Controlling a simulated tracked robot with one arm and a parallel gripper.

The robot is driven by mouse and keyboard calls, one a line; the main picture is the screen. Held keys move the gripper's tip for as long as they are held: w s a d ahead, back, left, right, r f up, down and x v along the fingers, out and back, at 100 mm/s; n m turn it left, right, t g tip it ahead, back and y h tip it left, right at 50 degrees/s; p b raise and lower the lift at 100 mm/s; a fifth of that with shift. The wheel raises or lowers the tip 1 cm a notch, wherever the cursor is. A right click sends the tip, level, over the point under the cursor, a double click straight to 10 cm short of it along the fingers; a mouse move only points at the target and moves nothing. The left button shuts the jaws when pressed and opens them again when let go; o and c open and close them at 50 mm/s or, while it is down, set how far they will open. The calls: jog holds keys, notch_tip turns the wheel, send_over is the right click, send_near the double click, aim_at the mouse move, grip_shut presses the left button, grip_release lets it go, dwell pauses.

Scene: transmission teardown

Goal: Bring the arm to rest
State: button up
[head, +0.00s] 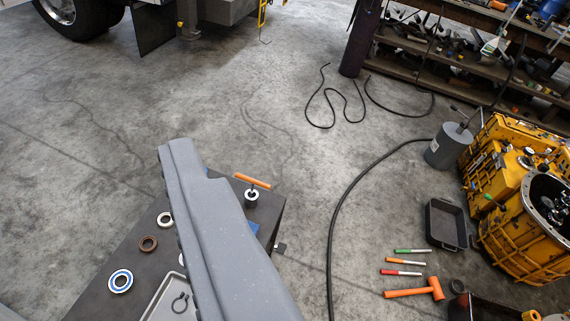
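A long grey part of my own arm or gripper (215,235) rises from the bottom edge and hides part of the dark bench top behind it. I see no clear pair of fingertips and no gap between them, so I cannot tell whether my gripper is open or shut. No object shows held at its tip.
The dark bench top (118,250) bears several rings, a tray (163,300) and an orange-handled tool (252,181). At right are a yellow transmission (500,170), a black tray (446,224), an orange hammer (415,289) and a cable (345,205). The left floor is clear.

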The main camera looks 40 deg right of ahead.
jog(key=shift+s+a+r+m, duration=0.1)
jog(key=shift+s+r+m, duration=0.2)
jog(key=shift+s+r, duration=0.15)
jog(key=shift+r, duration=0.1)
notch_tip(320, 180, up, 3)
jog(key=p, duration=0.3)
dwell(0.6)
